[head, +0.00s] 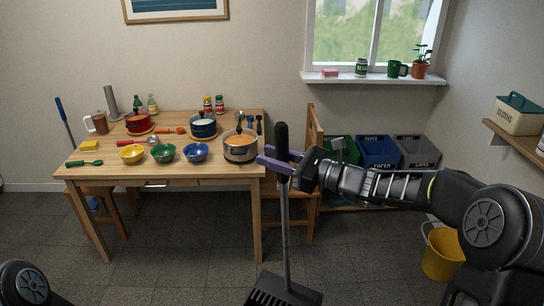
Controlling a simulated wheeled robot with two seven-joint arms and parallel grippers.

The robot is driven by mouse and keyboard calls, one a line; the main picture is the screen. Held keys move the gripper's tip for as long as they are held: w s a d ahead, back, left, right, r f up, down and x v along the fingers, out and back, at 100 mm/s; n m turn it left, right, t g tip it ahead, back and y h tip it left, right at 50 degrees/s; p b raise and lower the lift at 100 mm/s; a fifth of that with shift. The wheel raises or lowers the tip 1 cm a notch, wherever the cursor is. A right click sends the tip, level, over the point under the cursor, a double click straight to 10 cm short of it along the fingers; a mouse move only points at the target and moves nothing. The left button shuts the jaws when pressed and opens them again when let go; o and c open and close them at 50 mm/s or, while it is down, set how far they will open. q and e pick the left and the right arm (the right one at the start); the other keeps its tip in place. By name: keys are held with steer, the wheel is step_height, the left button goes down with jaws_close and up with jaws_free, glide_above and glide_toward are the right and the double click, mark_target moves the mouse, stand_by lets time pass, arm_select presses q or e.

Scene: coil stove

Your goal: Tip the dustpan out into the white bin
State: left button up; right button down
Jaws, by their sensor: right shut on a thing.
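My right gripper (283,166) comes in from the right and is shut on the upright grey shaft of the long-handled dustpan (286,225), just below its black top grip. The dustpan's dark, ridged pan shows at the bottom edge of the head view and is partly cut off. I cannot tell what lies in it. No white bin shows in this view. My left gripper is out of view.
A wooden table (185,182) with pots, bowls and utensils stands at left. A wooden chair (314,130) is behind my right gripper. Sorting crates, a blue one (378,152) among them, stand at the back wall. A yellow bucket (442,254) is at right. Front floor looks clear.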

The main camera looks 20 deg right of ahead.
steer(key=shift+r, duration=0.2)
step_height(320, 180, up, 8)
steer(key=p, duration=0.2)
steer(key=shift+p, duration=0.3)
stand_by(0.3)
steer(key=shift+f, duration=0.1)
